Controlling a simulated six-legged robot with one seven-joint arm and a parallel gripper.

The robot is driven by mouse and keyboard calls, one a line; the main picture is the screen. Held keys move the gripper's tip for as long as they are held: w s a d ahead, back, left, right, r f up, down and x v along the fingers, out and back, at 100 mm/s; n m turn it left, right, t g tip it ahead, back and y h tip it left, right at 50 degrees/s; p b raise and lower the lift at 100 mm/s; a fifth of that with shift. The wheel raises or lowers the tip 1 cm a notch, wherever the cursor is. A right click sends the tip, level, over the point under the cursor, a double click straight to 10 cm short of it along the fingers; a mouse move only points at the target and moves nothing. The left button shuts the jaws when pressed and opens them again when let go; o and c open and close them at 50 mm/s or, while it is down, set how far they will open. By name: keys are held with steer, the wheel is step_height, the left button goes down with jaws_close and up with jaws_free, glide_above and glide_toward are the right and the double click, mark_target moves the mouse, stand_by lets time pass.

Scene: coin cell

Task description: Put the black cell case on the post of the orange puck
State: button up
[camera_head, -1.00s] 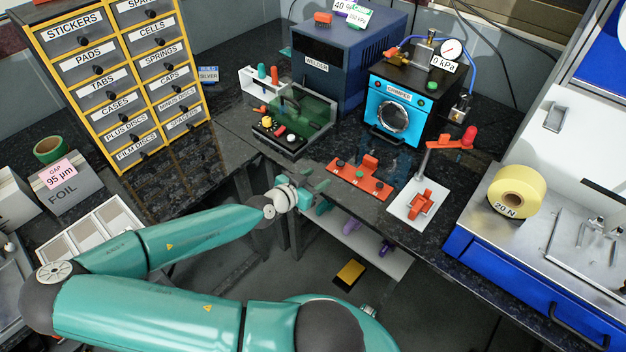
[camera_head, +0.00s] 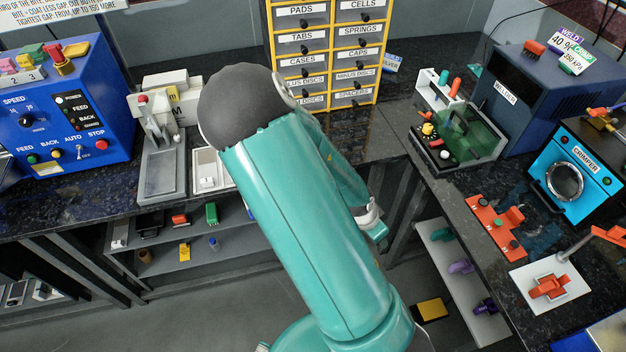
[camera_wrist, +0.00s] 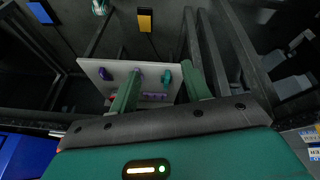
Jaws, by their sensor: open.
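My gripper (camera_head: 374,228) hangs low in front of the corner between the benches, partly covered by my arm in the head view. In the wrist view its two green fingers (camera_wrist: 161,68) are apart with nothing held between them. An orange fixture (camera_head: 548,288) sits on a white plate on the right bench. A longer orange-red block (camera_head: 497,225) with dark round spots lies behind it. I cannot tell whether either is the orange puck, and no post is clear. I cannot make out a black cell case; a drawer labelled CASES (camera_head: 302,60) is shut.
The crimper (camera_head: 575,170), the welder (camera_head: 520,95) and a green-lidded box (camera_head: 465,135) stand on the right bench. A blue control box (camera_head: 65,110) is on the left bench. A white under-bench shelf (camera_head: 465,285) holds purple and green pieces. Dark bench top is free before the drawers.

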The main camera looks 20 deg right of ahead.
steer(key=w+a+r+n+t+y, duration=0.2)
steer(key=w+a+r+n+y, duration=0.15)
steer(key=a+r, duration=0.45)
steer(key=w+a+r+n+t+y, duration=0.1)
steer(key=w+a+r+n+y, duration=0.25)
steer(key=a+r, duration=0.45)
steer(key=s+a+r+n+t+h, duration=0.1)
steer(key=s+r+n, duration=0.3)
steer(key=r, duration=0.5)
steer(key=s+a+r+n+t+h, duration=0.1)
steer(key=s+r+n, duration=0.4)
steer(key=r, duration=0.5)
steer(key=shift+a+r+t, duration=0.15)
steer(key=shift+a+t, duration=0.55)
steer(key=shift+a, duration=0.3)
steer(key=shift+o, duration=0.4)
steer(key=shift+s+r+h, duration=0.3)
steer(key=shift+s, duration=0.05)
steer(key=shift+w+d, duration=0.1)
